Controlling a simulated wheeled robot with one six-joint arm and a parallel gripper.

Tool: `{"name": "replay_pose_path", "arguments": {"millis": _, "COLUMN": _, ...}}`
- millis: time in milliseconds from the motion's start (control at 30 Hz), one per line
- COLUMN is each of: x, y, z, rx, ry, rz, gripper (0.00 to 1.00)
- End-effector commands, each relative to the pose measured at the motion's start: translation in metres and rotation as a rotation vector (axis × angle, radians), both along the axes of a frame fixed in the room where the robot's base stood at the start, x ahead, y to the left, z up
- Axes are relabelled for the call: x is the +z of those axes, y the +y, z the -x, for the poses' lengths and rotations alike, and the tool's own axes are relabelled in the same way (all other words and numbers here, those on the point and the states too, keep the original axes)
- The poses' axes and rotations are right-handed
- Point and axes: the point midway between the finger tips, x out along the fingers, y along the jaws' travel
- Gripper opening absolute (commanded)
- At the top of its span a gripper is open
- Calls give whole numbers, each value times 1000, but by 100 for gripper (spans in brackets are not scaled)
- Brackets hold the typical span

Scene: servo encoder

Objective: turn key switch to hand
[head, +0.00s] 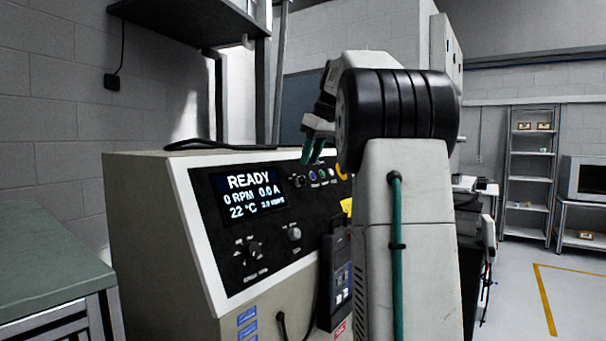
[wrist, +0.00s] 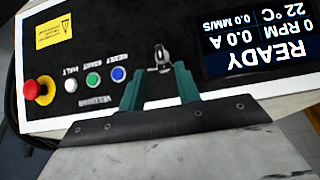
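The key switch (wrist: 161,52) is a small metal lock with a key on the black console panel, between the display and the blue button in the wrist view. In the head view the key switch (head: 298,181) is small, and its position marks are too small to read. My gripper (wrist: 160,72) has two green fingers set apart, one on each side of the key. The fingertips are close to the key; I cannot tell whether they touch it. In the head view my gripper (head: 311,160) is just above the switch, partly behind my arm.
The display (head: 252,196) reads READY, 0 RPM. Blue (wrist: 118,74), green (wrist: 92,79) and white (wrist: 70,85) buttons and a red emergency stop (wrist: 34,90) sit beside the switch. Two knobs (head: 254,248) (head: 294,233) are lower on the panel. A dark handheld unit (head: 338,275) hangs on the console front.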

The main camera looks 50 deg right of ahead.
Motion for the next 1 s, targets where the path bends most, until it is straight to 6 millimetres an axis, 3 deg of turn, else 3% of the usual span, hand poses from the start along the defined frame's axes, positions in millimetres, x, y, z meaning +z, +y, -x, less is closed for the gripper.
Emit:
{"name": "replay_pose_path", "arguments": {"millis": 300, "x": -44, "y": 3, "z": -19, "rx": 0, "ry": 0, "rz": -1, "gripper": 33}}
{"name": "replay_pose_path", "arguments": {"millis": 700, "x": -53, "y": 3, "z": -22, "rx": 0, "ry": 0, "rz": 1, "gripper": 33}}
{"name": "replay_pose_path", "arguments": {"millis": 800, "x": -53, "y": 3, "z": -22, "rx": 0, "ry": 0, "rz": 1, "gripper": 5}}
{"name": "replay_pose_path", "arguments": {"millis": 833, "x": -53, "y": 3, "z": -22, "rx": 0, "ry": 0, "rz": 1, "gripper": 0}}
{"name": "replay_pose_path", "arguments": {"millis": 1000, "x": -53, "y": 3, "z": -22, "rx": -1, "ry": 0, "rz": 0, "gripper": 0}}
